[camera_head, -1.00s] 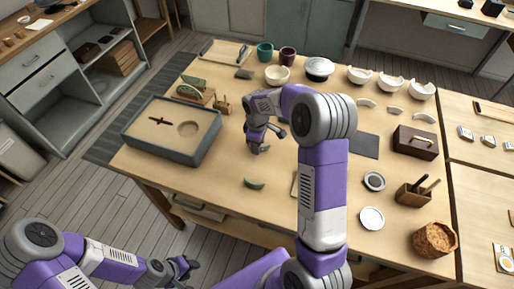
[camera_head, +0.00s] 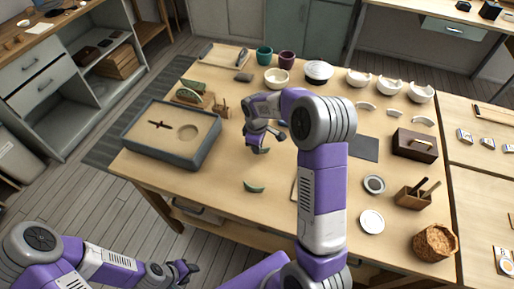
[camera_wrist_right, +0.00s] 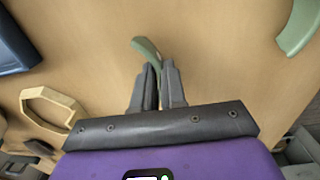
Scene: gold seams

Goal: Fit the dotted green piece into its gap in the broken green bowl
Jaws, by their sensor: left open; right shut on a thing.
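My right gripper (camera_head: 262,143) is shut on a curved green piece (camera_wrist_right: 146,47), low over the middle of the table. In the right wrist view the piece sticks out past the fingertips (camera_wrist_right: 158,68); no dots can be made out on it. A second curved green piece (camera_head: 254,187) lies on the table nearer me. Green curved parts (camera_head: 190,91) stand on a wooden holder behind the sand tray; they may be the broken green bowl, but its gap cannot be made out. My left gripper (camera_head: 184,272) is open and empty, off the table's front.
A grey sand tray (camera_head: 208,152) with a round hollow stands at the left. Cups, a cream bowl (camera_head: 276,77) and broken white bowls (camera_head: 390,86) line the back. A wooden box (camera_head: 414,146) and woven basket (camera_head: 434,243) stand at the right. The front-middle table is mostly clear.

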